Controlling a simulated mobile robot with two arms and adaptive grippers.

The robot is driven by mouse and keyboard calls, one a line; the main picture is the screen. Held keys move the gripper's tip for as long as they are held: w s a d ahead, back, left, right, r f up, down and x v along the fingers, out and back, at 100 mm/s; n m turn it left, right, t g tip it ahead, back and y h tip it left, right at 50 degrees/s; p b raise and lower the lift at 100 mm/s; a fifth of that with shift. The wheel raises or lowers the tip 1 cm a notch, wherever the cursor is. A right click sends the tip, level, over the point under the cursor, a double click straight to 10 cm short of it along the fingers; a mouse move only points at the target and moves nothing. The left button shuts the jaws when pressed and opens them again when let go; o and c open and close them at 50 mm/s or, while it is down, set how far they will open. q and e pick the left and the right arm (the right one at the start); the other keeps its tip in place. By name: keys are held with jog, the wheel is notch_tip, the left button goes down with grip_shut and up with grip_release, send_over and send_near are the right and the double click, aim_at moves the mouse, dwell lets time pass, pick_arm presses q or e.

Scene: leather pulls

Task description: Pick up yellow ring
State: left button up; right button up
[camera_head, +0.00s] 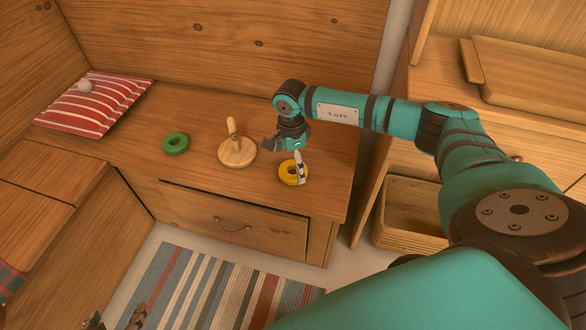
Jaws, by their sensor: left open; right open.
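The yellow ring (285,174) lies flat near the front right of the wooden bench top (195,177). My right gripper (284,157) is open above and beside it, pointing down. One finger overlaps the right part of the ring and hides some of it; whether it touches or passes into the hole I cannot tell. The other finger is to the upper left of the ring, apart from it. My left gripper (117,320) shows only its fingertips at the bottom left edge, open and empty, over the floor.
A wooden base with an upright peg (238,155) stands left of the yellow ring. A green ring (176,143) lies further left. A striped cushion (95,107) with a small pale ball (84,85) is at the back left. A drawer (232,222) with a leather pull is below.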

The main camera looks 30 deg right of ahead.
aim_at(291, 168)
notch_tip(291, 168, down, 3)
jog(key=shift+f+b, duration=0.1)
jog(key=shift+b, duration=0.2)
pick_arm(q)
jog(key=w+r+t, duration=0.1)
jog(key=w+d+r+t, duration=0.1)
jog(key=w+r, duration=0.1)
jog(key=shift+w+d+t+h, duration=0.1)
jog(key=shift+d+t+h, duration=0.05)
jog(key=shift+t+h, duration=0.15)
pick_arm(e)
jog(key=shift+c, duration=0.4)
jog(key=c, duration=1.1)
pick_arm(q)
jog(key=shift+f, duration=0.1)
pick_arm(e)
jog(key=shift+r, duration=0.2)
